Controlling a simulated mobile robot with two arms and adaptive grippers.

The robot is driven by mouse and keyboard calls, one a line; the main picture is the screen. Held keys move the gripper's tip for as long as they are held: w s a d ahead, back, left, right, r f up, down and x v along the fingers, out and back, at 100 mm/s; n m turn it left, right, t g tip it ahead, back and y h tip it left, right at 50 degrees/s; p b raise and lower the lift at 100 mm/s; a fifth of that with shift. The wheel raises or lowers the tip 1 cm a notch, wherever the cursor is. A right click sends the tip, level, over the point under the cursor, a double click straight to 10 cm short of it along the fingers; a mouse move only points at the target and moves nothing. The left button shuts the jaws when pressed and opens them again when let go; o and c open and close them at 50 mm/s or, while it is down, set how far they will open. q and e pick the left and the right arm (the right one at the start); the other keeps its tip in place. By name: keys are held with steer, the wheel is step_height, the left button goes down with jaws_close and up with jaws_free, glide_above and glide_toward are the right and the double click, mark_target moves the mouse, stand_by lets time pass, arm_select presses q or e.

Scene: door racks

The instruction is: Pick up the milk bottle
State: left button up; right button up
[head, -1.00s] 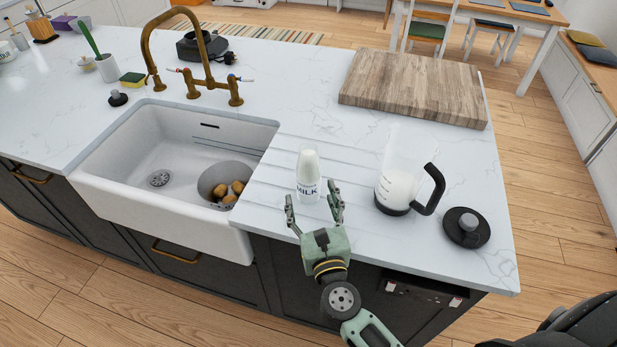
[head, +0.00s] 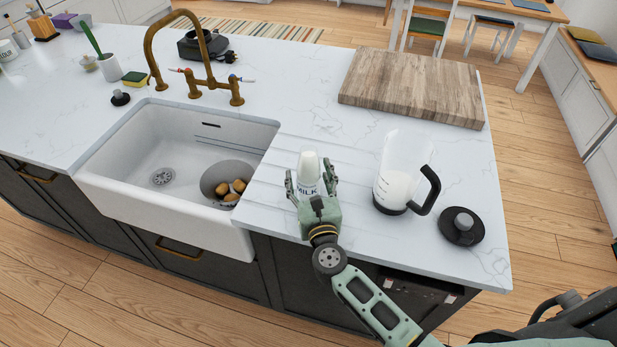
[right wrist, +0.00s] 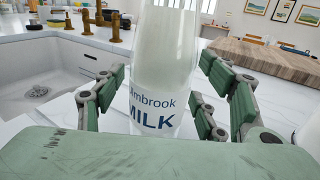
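The milk bottle (head: 308,164) is white with a "MILK" label and stands upright on the white counter, right of the sink. It fills the middle of the right wrist view (right wrist: 162,60). My right gripper (head: 309,176) is open, with one finger on each side of the bottle. In the right wrist view the finger pads stand a little apart from the bottle. The lower part of the bottle is hidden by the gripper. My left gripper is not in view.
A blender jug (head: 396,180) with a black handle stands close on the right, its black lid (head: 462,226) beside it. A wooden board (head: 412,88) lies behind. The sink (head: 130,150), with a bowl (head: 213,174) of potatoes, is on the left under a brass tap (head: 158,70).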

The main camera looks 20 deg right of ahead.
mark_target(308, 147)
steer(key=c, duration=1.5)
steer(key=shift+r, duration=0.1)
jaws_close()
steer(key=shift+r, duration=0.15)
steer(key=shift+w+r+p, duration=0.1)
steer(key=shift+r+p, duration=1.85)
steer(key=shift+r, duration=2.85)
